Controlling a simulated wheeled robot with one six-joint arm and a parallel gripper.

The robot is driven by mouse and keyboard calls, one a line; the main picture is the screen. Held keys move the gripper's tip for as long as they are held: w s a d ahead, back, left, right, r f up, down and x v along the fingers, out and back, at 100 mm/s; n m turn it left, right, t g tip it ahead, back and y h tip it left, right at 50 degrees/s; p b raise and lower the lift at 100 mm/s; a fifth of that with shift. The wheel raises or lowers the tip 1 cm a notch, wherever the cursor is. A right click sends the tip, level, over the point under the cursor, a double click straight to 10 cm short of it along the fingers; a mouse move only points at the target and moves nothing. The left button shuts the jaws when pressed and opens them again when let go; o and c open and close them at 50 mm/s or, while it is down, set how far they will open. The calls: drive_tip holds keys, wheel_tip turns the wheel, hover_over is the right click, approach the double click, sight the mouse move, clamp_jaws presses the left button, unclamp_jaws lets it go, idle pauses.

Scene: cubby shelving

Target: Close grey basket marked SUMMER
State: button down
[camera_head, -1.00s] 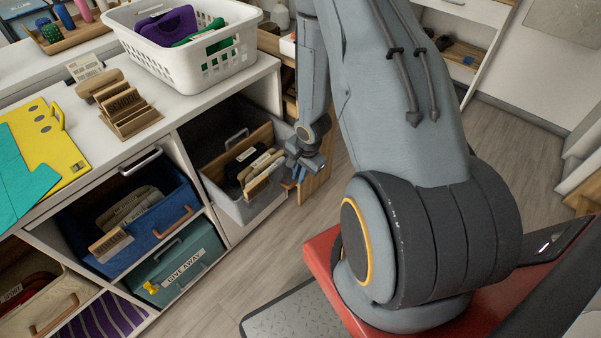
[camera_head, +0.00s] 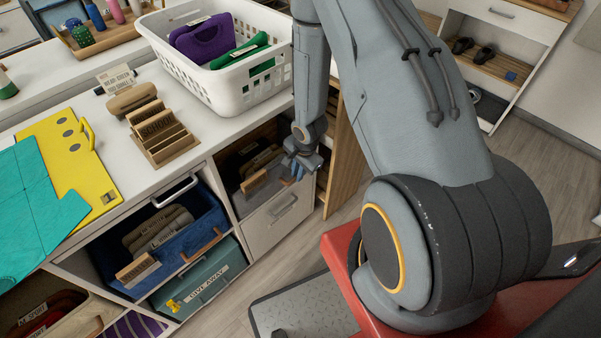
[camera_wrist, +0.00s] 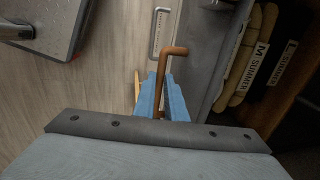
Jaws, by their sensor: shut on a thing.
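The basket's grey front wall (camera_wrist: 210,75) runs beside my fingers there. My gripper (camera_head: 299,172) is at the basket's front right in the head view. In the wrist view, its blue fingers (camera_wrist: 168,98) are shut on the basket's brown handle (camera_wrist: 172,60). The fingers partly hide the handle.
A drawer with a metal handle (camera_head: 284,207) lies below the basket. A blue basket (camera_head: 200,235) and a teal GIVE AWAY box (camera_head: 200,280) stand left. A white laundry basket (camera_head: 225,85) and wooden sorter (camera_head: 160,140) are on top. Floor in front is open.

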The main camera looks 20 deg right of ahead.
drive_tip(key=shift+w, duration=0.35)
drive_tip(key=c, duration=1.8)
unclamp_jaws()
drive_tip(key=shift+a, duration=0.1)
drive_tip(key=shift+s, duration=0.15)
drive_tip(key=shift+s+d+r, duration=0.1)
drive_tip(key=shift+s+r, duration=0.15)
drive_tip(key=shift+r, duration=1.05)
drive_tip(key=shift+s+d+r, duration=0.1)
drive_tip(key=shift+s+r, duration=0.1)
drive_tip(key=shift+r, duration=1.05)
drive_tip(key=shift+s+d+r, duration=0.1)
drive_tip(key=shift+s+r, duration=0.15)
drive_tip(key=shift+r, duration=1.05)
